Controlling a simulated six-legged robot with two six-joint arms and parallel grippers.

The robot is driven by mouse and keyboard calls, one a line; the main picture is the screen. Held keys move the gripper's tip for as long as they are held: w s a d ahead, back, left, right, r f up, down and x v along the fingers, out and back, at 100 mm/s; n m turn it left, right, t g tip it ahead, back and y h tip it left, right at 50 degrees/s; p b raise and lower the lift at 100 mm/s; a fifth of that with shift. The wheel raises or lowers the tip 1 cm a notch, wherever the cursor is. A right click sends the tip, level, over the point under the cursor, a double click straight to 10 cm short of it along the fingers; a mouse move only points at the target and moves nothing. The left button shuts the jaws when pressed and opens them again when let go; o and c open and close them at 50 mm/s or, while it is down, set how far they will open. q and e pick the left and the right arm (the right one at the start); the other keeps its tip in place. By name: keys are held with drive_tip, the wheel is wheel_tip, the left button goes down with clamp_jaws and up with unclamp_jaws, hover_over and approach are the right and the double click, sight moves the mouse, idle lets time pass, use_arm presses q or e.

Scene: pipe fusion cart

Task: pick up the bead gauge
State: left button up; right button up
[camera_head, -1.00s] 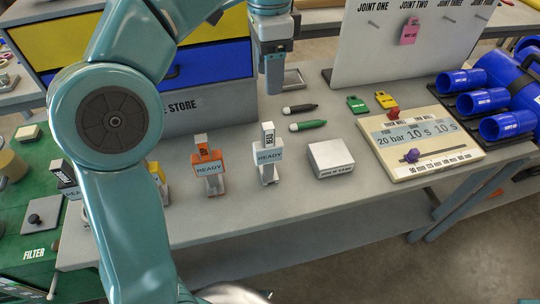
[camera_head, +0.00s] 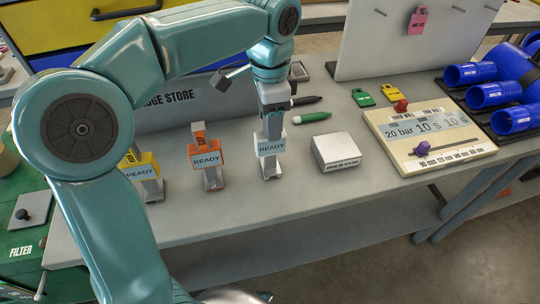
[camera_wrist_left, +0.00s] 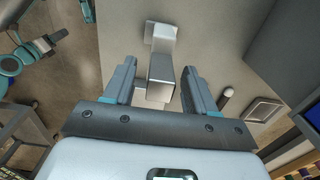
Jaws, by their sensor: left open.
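Three upright gauges stand in a row on the grey cart top, each with a READY tag: yellow (camera_head: 147,172), orange (camera_head: 207,158) and white (camera_head: 271,146). Their small name labels are too fine to read, so I cannot tell by name which is the bead gauge. My left gripper (camera_head: 271,108) points down over the white gauge and hides its top. In the left wrist view, its open fingers (camera_wrist_left: 158,92) stand either side of a grey-white block, the gauge's top (camera_wrist_left: 160,78), with gaps at both sides. My right gripper is not in view.
A white box (camera_head: 335,151) lies right of the white gauge. Behind are a green marker (camera_head: 311,117), a dark marker (camera_head: 306,100) and green and yellow tags. A cream timer panel (camera_head: 430,135) and blue pipes (camera_head: 495,95) stand right. The front right cart top is clear.

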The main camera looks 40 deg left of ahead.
use_arm(q)
drive_tip(key=shift+f, duration=0.55)
drive_tip(key=shift+c, duration=0.3)
clamp_jaws()
drive_tip(key=shift+r, duration=0.1)
